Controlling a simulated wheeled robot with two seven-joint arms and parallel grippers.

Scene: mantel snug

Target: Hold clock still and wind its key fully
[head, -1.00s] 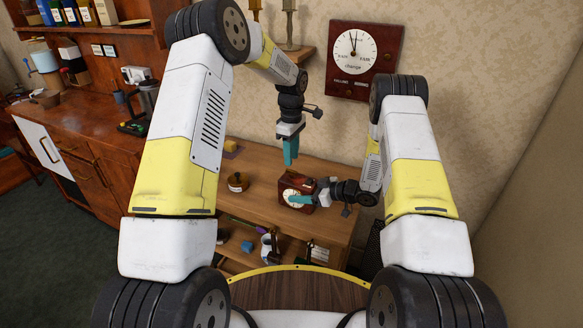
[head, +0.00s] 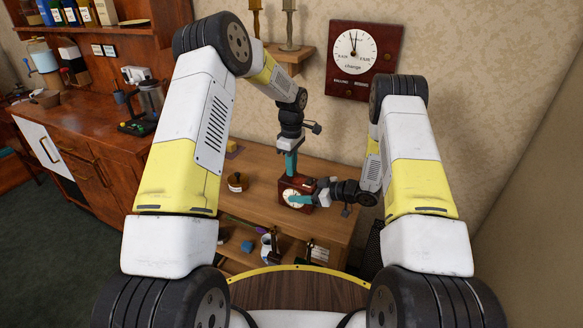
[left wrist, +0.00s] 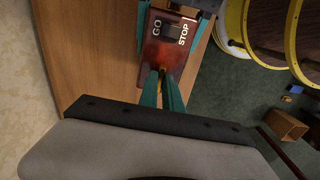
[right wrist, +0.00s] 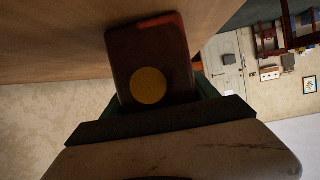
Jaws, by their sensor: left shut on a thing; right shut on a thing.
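The clock (head: 303,184) is a small dark red box with a pale round dial, on the wooden shelf unit. My right gripper (head: 303,200) is shut on it from the right. The right wrist view shows a dark face of the clock (right wrist: 122,50) with a plain yellow disc. My left gripper (head: 291,172) points down at the clock's top. In the left wrist view the clock (left wrist: 160,50) shows a GO/STOP switch (left wrist: 172,31). The left fingers (left wrist: 163,82) are closed at its edge on a small orange-brown piece, apparently the key (left wrist: 162,69), mostly hidden.
A round brown pot (head: 237,182) and a small yellow block (head: 232,147) stand left of the clock on the shelf top. A white mug (head: 268,246) and a blue block (head: 247,246) are on the lower shelf. A wall board with a dial (head: 363,55) hangs behind.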

